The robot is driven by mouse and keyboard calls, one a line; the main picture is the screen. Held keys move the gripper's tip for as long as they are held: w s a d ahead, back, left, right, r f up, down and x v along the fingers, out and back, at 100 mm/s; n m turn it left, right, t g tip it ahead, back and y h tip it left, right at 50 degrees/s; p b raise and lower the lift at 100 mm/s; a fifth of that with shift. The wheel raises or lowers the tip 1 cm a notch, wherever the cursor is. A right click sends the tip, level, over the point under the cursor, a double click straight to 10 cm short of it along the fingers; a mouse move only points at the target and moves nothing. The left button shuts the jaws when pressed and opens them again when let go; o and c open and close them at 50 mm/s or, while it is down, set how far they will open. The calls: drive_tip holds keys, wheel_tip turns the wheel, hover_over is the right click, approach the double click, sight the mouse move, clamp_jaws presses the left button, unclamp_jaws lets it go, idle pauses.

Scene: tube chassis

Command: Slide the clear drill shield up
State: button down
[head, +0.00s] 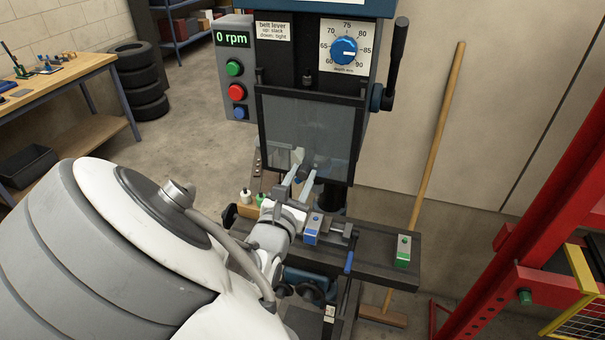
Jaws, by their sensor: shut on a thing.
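The clear drill shield (309,122) is a see-through panel in a dark frame. It hangs upright in front of the drill press, below the head, and covers the spindle area. My gripper (308,168) reaches up from below to the shield's lower edge. Its two pale fingers stand on either side of a small dark part there, which looks like the shield's grip, and are shut on it. The exact contact is small and partly hidden.
The drill head bears a 0 rpm display (232,39), buttons, a depth dial (344,49) and a feed lever (398,55) at right. Below lies the drill table (376,262) with blue and green blocks. A broom (437,150) leans on the wall; a red frame (540,230) stands right.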

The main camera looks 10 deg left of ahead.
drive_tip(key=c, duration=0.6)
unclamp_jaws()
drive_tip(key=shift+w, duration=0.1)
drive_tip(key=s, duration=0.5)
drive_tip(key=s+a, duration=0.1)
drive_tip(key=s, duration=0.5)
drive_tip(key=s+a+b, duration=0.1)
drive_tip(key=s, duration=0.5)
drive_tip(key=shift+s+a, duration=0.2)
